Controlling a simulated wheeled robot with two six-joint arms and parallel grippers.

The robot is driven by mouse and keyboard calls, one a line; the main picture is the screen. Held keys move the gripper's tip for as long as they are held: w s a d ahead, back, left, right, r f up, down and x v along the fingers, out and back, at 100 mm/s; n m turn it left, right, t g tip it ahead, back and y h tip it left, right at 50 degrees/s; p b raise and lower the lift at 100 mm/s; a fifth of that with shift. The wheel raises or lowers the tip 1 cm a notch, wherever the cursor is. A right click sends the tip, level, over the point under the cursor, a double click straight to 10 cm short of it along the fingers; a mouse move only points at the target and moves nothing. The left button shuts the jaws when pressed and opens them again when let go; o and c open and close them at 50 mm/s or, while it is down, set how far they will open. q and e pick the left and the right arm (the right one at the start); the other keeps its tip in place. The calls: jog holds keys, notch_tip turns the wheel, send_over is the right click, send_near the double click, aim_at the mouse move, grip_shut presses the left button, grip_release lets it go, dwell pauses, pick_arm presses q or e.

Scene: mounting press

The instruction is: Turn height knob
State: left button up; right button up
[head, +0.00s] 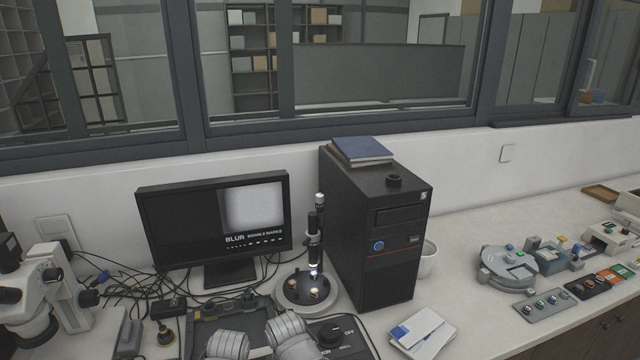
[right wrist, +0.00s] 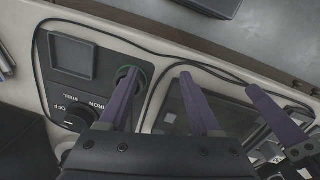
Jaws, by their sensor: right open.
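A small upright microscope (head: 315,240) stands on a round dark base (head: 306,290) between the monitor (head: 215,222) and the computer tower. Its height knob cannot be told apart clearly at this size. The monitor reads "BLUR" with a pale, featureless patch. My right gripper (right wrist: 163,88) is open and empty in the right wrist view, above a dark control box (right wrist: 92,72) and the edge of a dark tray. One finger that seems to be my left gripper's (right wrist: 275,112) shows at the right of that view. Neither gripper's fingers can be made out in the head view.
The computer tower (head: 375,235) stands close right of the microscope. Cables (head: 115,275) lie left. A larger white microscope (head: 45,290) is at far left. The control box with a dial (head: 330,335) sits in front. A paper stack (head: 422,332) lies right.

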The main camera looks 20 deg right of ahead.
jog(key=w+d+r+m+t+h+p, duration=0.1)
jog(key=w+d+r+m+p, duration=0.1)
jog(key=w+d+r+p, duration=0.4)
jog(key=w+d+r+m+p, duration=0.35)
jog(key=w+r+p, duration=0.2)
jog(key=r, duration=0.35)
jog(key=m+t+h+b, duration=0.3)
jog(key=m+t+h, duration=0.4)
jog(key=m+h, duration=0.15)
send_near(320, 195)
jog(key=shift+n+h, duration=0.35)
jog(key=shift+n, duration=0.05)
jog(key=x, duration=0.9)
jog(key=shift+w+f, duration=0.4)
jog(key=shift+w+d+f, duration=0.1)
jog(key=shift+w+d, duration=0.05)
jog(key=shift+d, duration=0.15)
pick_arm(q)
notch_tip(320, 195, up, 11)
jog(key=shift+a+r, duration=0.1)
